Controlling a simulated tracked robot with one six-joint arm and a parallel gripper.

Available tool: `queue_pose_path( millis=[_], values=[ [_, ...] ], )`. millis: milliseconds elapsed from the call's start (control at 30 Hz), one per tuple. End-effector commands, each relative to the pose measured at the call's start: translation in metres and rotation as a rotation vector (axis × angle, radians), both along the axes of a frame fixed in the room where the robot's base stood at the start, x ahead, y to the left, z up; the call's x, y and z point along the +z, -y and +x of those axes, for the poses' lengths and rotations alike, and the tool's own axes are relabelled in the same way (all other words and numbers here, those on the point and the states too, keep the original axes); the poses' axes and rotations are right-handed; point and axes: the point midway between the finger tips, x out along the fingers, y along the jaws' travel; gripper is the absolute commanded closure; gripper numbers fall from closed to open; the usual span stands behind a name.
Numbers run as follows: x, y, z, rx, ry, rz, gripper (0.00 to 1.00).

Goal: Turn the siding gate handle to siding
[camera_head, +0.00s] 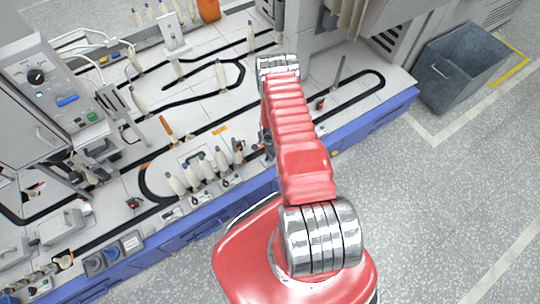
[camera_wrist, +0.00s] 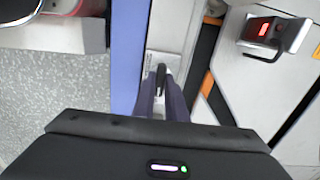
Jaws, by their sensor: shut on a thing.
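In the wrist view my gripper (camera_wrist: 161,98) is shut on a small dark handle (camera_wrist: 160,76), which I take to be the siding gate handle. The handle stands on a pale metal plate (camera_wrist: 164,60) at the table's blue edge. Its lower part is hidden between the fingers, and I cannot tell which setting it points to. In the head view my gripper (camera_head: 266,143) is a dark shape at the table's front edge, partly hidden by my red arm.
Black track with orange marks (camera_wrist: 207,84) runs beside the plate. A grey device with a red display (camera_wrist: 266,29) stands to its right. In the head view several pale bobbins (camera_head: 205,168) stand left of my gripper. A grey bin (camera_head: 462,68) stands on the floor at right.

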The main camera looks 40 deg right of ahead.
Motion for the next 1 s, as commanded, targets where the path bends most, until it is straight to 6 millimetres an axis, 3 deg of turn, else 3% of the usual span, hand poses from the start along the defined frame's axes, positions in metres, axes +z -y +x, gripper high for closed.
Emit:
queue_pose_path(
  millis=[367,1000],
  values=[
    [0.0004,0.0004,0.0019,0.204,0.001,-0.002,1.0],
    [0.0005,-0.0003,0.0043,0.788,0.001,-0.002,1.0]
  ],
)
